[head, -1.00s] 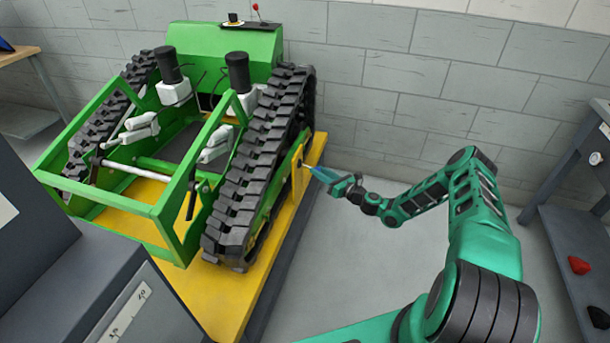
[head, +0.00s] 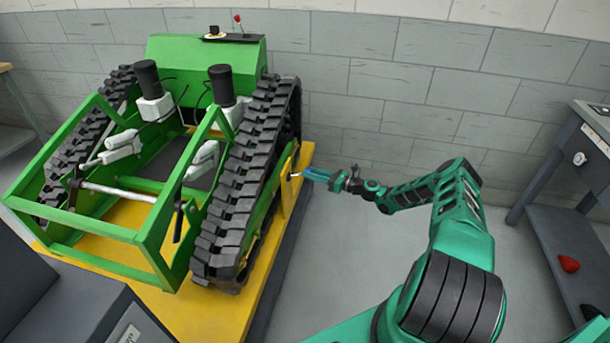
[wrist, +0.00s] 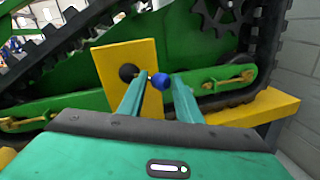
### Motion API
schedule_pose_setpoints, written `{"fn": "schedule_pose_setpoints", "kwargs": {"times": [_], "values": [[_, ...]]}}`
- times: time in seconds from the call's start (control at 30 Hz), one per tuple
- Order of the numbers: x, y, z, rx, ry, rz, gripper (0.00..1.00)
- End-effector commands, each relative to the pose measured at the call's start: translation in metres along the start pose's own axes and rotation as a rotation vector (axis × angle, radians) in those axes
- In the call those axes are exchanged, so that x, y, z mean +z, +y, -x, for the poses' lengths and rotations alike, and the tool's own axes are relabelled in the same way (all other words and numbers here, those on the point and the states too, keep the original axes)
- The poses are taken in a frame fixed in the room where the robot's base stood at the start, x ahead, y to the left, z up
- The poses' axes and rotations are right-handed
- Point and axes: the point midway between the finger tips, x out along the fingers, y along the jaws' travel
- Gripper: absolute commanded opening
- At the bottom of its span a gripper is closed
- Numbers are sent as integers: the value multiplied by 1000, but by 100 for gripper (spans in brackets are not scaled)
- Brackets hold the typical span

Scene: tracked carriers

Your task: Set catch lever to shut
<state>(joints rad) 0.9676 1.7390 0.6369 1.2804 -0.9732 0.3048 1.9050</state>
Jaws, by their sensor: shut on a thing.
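The catch lever has a blue knob (wrist: 161,81) and a black round pivot (wrist: 128,72) on an upright yellow plate (wrist: 114,62). The plate (head: 288,180) is beside the right track of the green tracked carrier (head: 205,55). My gripper (wrist: 160,77) has its two teal fingers on either side of the blue knob and is shut on it. In the head view my gripper (head: 305,175) reaches the plate from the right. The lever is small there and mostly hidden by the fingers, so its exact angle is hard to tell.
The carrier stands on a yellow base (head: 215,310). Grey cabinets are at the lower left. A grey bench (head: 560,190) with a red object (head: 569,263) on its lower shelf stands at the right. A block wall is behind; the grey floor between carrier and bench is clear.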

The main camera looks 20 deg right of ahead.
Motion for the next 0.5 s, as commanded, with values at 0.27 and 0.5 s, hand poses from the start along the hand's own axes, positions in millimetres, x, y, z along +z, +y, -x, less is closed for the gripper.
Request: {"fn": "schedule_pose_setpoints", "kwargs": {"times": [0.27, 0.5], "values": [[9, -18, 5, -37, -8, 12, 0], [5, -18, 0, -33, -5, 11, 0]]}}
